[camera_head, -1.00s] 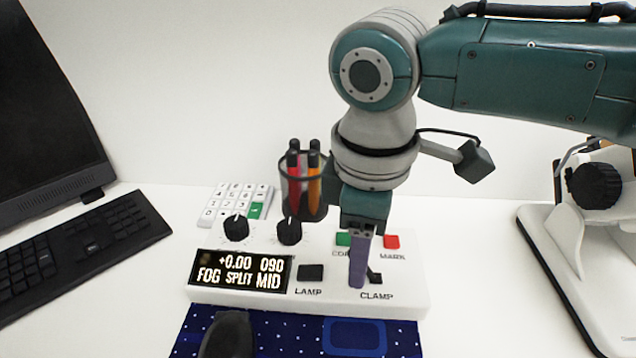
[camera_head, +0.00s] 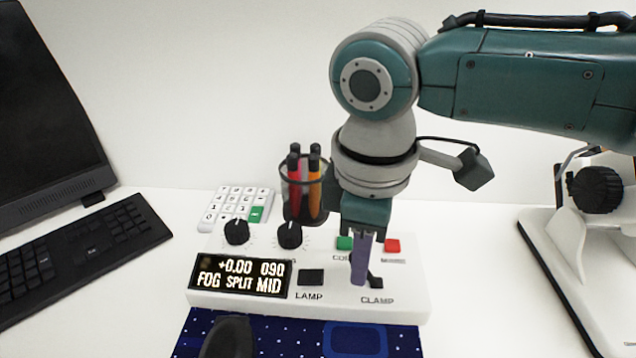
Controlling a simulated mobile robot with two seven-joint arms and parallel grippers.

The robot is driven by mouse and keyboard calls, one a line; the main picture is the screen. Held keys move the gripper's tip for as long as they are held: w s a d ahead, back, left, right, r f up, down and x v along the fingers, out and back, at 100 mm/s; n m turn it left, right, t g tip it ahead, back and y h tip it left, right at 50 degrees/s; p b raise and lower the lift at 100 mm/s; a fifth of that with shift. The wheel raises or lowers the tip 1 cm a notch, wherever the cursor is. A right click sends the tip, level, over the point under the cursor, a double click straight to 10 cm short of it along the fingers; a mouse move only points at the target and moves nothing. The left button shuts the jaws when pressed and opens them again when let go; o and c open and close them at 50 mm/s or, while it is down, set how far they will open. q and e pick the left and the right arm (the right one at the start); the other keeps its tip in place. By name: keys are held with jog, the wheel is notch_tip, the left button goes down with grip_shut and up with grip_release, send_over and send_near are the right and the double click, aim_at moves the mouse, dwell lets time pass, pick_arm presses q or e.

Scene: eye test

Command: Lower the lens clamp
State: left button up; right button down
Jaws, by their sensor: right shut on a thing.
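The white console (camera_head: 215,307) stands on the table with a lit display (camera_head: 240,277) reading "+0.00 090 FOG SPLIT MID". At its right front is the CLAMP label, with part of the black clamp switch (camera_head: 376,283) showing just above it. My right gripper (camera_head: 360,279) points down at this switch, its purple finger in front of most of it. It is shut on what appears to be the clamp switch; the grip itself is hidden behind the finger. The switch's exact position cannot be told. My left gripper is not in view.
A black LAMP switch (camera_head: 311,277), two dark knobs (camera_head: 290,235), a green button (camera_head: 344,243) and a red button (camera_head: 392,245) are on the console. A pen cup (camera_head: 302,190) and white keypad (camera_head: 236,205) stand behind. A microscope-like device (camera_head: 570,235) is at right.

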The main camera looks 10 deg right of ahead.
aim_at(371, 273)
jog(key=y+p, duration=0.1)
jog(key=d+p, duration=0.1)
jog(key=p, duration=0.1)
jog(key=shift+s+d+r+t+y, duration=0.1)
jog(key=shift+s+r+t+y, duration=0.2)
jog(key=shift+r+y, duration=0.1)
jog(key=shift+d+f+y, duration=0.1)
jog(key=shift+d+y, duration=0.1)
jog(key=shift+y, duration=0.2)
jog(key=shift+d+t+y, duration=0.25)
jog(key=shift+t+y, duration=0.05)
jog(key=shift+y, duration=0.1)
jog(key=shift+s+d+f+y, duration=0.1)
jog(key=shift+d+f+y, duration=0.1)
jog(key=shift+y, duration=0.3)
jog(key=d+y+b, duration=0.1)
jog(key=y+b, duration=0.1)
jog(key=b, duration=0.2)
jog(key=d+f+t+y+b, duration=0.1)
jog(key=y+b, duration=0.1)
jog(key=b, duration=0.2)
jog(key=d+t+y+b, duration=0.1)
jog(key=b, duration=0.2)
jog(key=shift+s+f+y+b, duration=0.2)
jog(key=shift+s+y+b, duration=0.2)
jog(key=shift+r+m+t+y+b, duration=0.2)
jog(key=shift+m+t+y+b, duration=0.15)
jog(key=shift+b, duration=0.3)
